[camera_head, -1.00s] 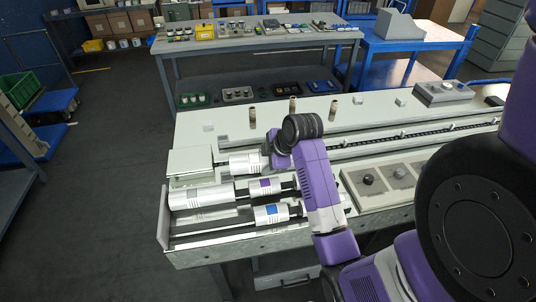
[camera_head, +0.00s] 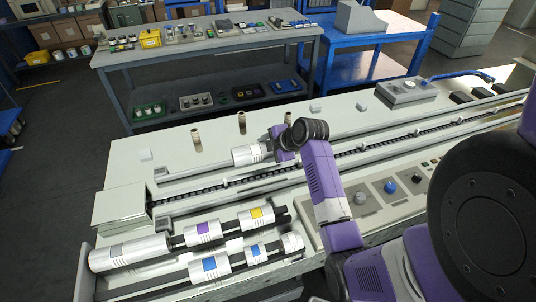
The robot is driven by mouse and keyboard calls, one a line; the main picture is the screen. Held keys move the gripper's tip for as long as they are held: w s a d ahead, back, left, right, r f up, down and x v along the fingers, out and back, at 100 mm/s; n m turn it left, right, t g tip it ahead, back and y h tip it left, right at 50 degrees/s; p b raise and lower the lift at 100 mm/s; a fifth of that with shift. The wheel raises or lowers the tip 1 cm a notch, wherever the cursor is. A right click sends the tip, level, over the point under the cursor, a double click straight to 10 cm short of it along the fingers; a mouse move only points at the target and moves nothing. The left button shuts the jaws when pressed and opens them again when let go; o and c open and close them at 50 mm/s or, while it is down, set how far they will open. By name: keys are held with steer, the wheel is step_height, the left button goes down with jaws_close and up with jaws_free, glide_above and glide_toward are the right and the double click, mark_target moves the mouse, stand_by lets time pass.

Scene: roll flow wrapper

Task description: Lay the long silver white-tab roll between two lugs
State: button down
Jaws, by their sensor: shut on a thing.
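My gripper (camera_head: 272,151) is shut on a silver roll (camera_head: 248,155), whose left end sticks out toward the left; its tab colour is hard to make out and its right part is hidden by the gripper. The roll is above the bench near the back rail, behind the dark chain track (camera_head: 240,180). Small pale lugs stand along the chain, such as one right of my arm (camera_head: 364,148) and one farther right (camera_head: 410,134). Whether the roll touches anything below is unclear.
The front tray holds a large silver roll (camera_head: 130,252) and smaller rolls with purple (camera_head: 202,233), yellow (camera_head: 257,217) and blue (camera_head: 210,266) tabs. A grey block (camera_head: 122,206) stands at the chain's left end. Brown posts (camera_head: 242,122) stand behind. A knob panel (camera_head: 375,205) lies right of my arm.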

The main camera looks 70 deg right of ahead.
steer(key=shift+f+b, duration=3.3)
steer(key=shift+f, duration=0.95)
steer(key=c, duration=0.5)
jaws_free()
steer(key=shift+o, duration=0.6)
steer(key=shift+f, duration=0.1)
steer(key=shift+s+a+f, duration=0.1)
steer(key=shift+a, duration=0.05)
steer(key=shift+f, duration=0.2)
steer(key=shift+s+a+f, duration=0.1)
steer(key=shift+a, duration=0.05)
steer(key=v, duration=0.8)
steer(key=shift+d+r+b, duration=0.25)
steer(key=shift+r+b, duration=0.15)
steer(key=shift+b, duration=0.05)
